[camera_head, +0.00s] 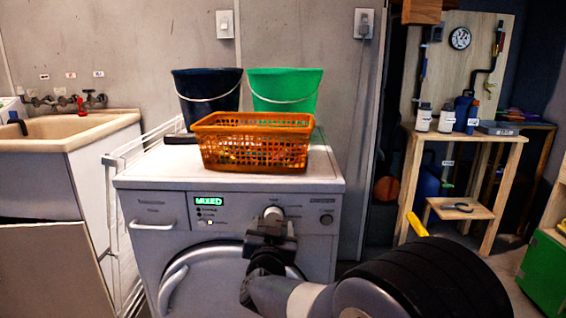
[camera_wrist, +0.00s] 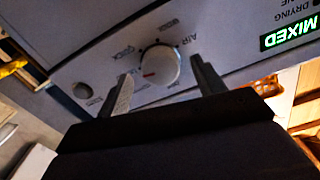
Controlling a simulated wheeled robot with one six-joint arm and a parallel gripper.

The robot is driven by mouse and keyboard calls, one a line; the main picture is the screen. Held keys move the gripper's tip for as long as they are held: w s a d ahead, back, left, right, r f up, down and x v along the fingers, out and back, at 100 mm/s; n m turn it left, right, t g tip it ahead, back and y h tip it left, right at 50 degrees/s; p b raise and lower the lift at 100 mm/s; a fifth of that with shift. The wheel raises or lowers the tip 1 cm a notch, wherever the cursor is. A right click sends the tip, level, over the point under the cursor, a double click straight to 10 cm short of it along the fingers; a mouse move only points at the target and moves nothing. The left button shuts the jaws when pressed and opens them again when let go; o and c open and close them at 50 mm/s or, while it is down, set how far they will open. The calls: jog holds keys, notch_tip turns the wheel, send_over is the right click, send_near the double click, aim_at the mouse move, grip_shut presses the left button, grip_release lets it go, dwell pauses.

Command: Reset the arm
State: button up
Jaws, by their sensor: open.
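My gripper (camera_head: 272,224) is in front of the washing machine's (camera_head: 330,182) control panel, close to the round white dial (camera_head: 273,212). In the wrist view my gripper (camera_wrist: 160,88) is open, with one finger on each side of the dial (camera_wrist: 160,66). The fingers look apart from the dial, though the exact depth is hard to tell. The dial has a red mark on its face. The green display (camera_head: 209,201) reads "MIXED", and it also shows in the wrist view (camera_wrist: 290,32). My arm covers part of the machine's door.
An orange basket (camera_head: 254,164) stands on the machine, with a dark blue bucket (camera_head: 208,96) and a green bucket (camera_head: 284,90) behind it. A sink (camera_head: 70,126) and white rack (camera_head: 113,161) are at left. A wooden workbench (camera_head: 460,136) stands at right.

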jog(key=s+p, duration=0.2)
jog(key=s, duration=0.8)
jog(key=w+b, duration=0.3)
jog(key=w, duration=0.8)
jog(key=shift+w, duration=0.4)
jog(key=shift+s+r+n+p, duration=0.1)
jog(key=shift+s+n+p, duration=0.1)
jog(key=shift+n+p, duration=0.6)
jog(key=n, duration=0.8)
jog(key=shift+d, duration=0.1)
jog(key=s+p, duration=0.3)
jog(key=s, duration=0.7)
jog(key=shift+s+a, duration=0.2)
jog(key=shift+s, duration=0.15)
